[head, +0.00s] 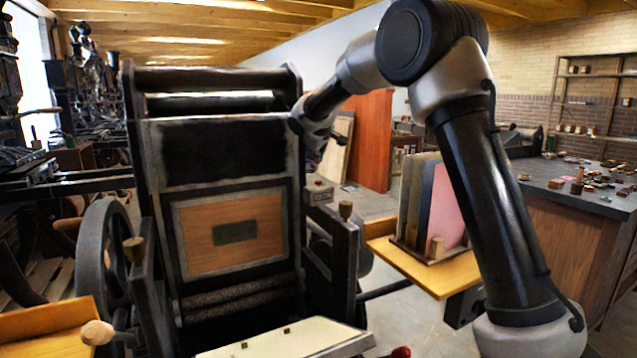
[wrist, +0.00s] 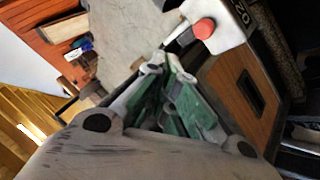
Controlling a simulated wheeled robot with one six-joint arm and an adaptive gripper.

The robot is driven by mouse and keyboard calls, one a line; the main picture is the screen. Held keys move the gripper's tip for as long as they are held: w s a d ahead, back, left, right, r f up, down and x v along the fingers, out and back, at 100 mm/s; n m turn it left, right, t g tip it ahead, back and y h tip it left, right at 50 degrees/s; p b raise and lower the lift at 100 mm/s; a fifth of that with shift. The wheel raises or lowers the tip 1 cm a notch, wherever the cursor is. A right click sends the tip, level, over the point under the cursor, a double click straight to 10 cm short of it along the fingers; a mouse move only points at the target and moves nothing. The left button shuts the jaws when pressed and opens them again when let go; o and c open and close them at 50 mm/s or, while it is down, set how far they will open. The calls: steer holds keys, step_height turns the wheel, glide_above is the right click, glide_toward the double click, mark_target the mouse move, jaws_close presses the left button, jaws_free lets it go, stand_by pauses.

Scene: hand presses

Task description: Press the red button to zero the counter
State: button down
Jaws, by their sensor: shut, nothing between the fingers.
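The red button (wrist: 204,28) is a small round cap on a pale counter box (wrist: 226,36) near the top of the wrist view. Dark digits show on the box's side, partly cut off. In the head view the counter box (head: 320,191) sits at the right side of the press's upright frame, with its button small on top. My gripper (head: 317,155) hangs just above the box in the head view. In the wrist view my gripper (wrist: 160,62) is shut and empty, its green-padded fingers together. The tips appear left of and below the button, apart from it in the picture.
The hand press (head: 150,190) has a dark frame with a wooden panel and a handled wheel at left. A yellow side board (head: 425,270) with upright coloured sheets stands to its right. A workbench (head: 575,195) with small items is at far right.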

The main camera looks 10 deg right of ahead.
steer(key=shift+f, duration=2.15)
steer(key=shift+f, duration=0.4)
steer(key=shift+f, duration=0.6)
stand_by(0.4)
steer(key=shift+r, duration=1.05)
steer(key=shift+r, duration=2.5)
